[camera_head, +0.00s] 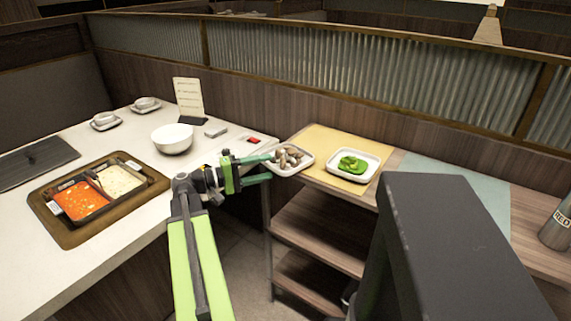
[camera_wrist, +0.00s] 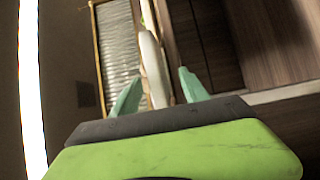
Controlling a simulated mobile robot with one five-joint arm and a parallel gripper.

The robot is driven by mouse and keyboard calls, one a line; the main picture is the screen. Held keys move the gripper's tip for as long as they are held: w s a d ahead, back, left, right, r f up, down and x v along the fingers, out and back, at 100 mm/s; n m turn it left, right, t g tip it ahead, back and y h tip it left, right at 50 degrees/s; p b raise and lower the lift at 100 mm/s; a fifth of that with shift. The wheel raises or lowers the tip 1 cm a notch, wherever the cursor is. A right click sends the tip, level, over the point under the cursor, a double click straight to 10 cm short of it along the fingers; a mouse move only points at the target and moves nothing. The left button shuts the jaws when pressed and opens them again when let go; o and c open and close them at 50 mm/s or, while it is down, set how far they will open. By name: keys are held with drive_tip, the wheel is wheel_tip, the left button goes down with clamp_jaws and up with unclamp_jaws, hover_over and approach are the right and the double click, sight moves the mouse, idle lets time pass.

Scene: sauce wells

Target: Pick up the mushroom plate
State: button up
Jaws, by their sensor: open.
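The mushroom plate (camera_head: 303,167) is a white squarish dish holding brown and pale mushrooms (camera_head: 289,157). It sits at the left end of the wooden shelf cart's top, its left side at the edge. My gripper (camera_head: 269,167) is open at the plate's left side, one finger on the far side and one on the near side. In the wrist view a white rim, seen edge-on, is the plate (camera_wrist: 153,70); it lies between the two green fingers (camera_wrist: 158,88). I cannot tell whether either finger touches it.
A plate of green vegetables (camera_head: 352,165) sits to the right on a yellow mat (camera_head: 325,143). The white table (camera_head: 105,235) at left carries a two-part sauce pot (camera_head: 100,190), a white bowl (camera_head: 172,139) and a card stand (camera_head: 189,98). A gap separates table and cart (camera_head: 320,235).

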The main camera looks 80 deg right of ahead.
drive_tip(key=shift+x, duration=0.9)
clamp_jaws()
